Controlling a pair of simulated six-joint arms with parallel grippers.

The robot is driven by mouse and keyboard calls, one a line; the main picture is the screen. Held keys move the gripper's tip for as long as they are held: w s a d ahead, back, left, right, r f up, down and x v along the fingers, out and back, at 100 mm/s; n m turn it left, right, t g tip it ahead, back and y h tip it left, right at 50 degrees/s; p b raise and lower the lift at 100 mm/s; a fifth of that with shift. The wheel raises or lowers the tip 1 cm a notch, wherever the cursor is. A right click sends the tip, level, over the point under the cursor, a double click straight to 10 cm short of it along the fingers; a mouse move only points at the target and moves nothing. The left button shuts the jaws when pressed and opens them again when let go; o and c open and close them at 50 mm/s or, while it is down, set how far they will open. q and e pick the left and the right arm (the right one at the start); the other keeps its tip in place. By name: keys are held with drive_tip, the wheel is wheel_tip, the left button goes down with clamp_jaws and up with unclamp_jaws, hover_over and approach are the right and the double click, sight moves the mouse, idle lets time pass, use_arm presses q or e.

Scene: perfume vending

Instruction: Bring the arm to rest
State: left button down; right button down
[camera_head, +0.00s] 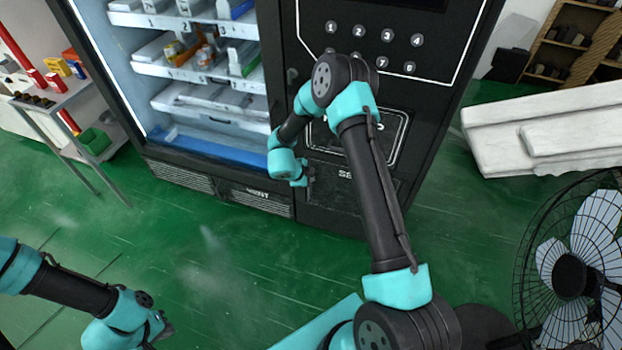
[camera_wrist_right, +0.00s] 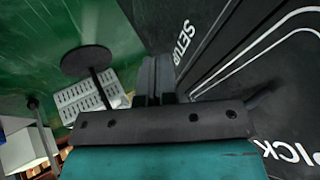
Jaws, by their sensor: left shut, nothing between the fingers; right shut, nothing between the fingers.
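My right arm reaches up to the front of the black vending machine (camera_head: 290,215). My right gripper (camera_head: 304,172) is near the machine's lower panel, just above the "SETUP" lettering. In the right wrist view the right gripper (camera_wrist_right: 155,75) is shut and empty, with its fingers together beside the dark panel (camera_wrist_right: 215,30). My left gripper (camera_head: 160,328) is low at the left of the head view, over the green floor, shut and far from the machine. Its fingertips are small and partly dark.
A fan (camera_head: 570,275) stands at the lower right. A white slab-like object (camera_head: 545,130) is at the right. A shelf (camera_head: 60,95) with small boxes stands left of the machine. The green floor (camera_head: 210,265) between the arms is clear.

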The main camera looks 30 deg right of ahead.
idle(0.3)
drive_tip(key=s+a+f+n+y, duration=0.1)
drive_tip(key=s+a+n+y, duration=0.4)
drive_tip(key=s+n, duration=0.6)
drive_tip(key=s+a+f+n+y, duration=0.1)
drive_tip(key=s+a+n+y, duration=0.5)
drive_tip(key=s+a+n, duration=0.4)
drive_tip(key=s+n, duration=0.2)
drive_tip(key=shift+f+n, duration=0.4)
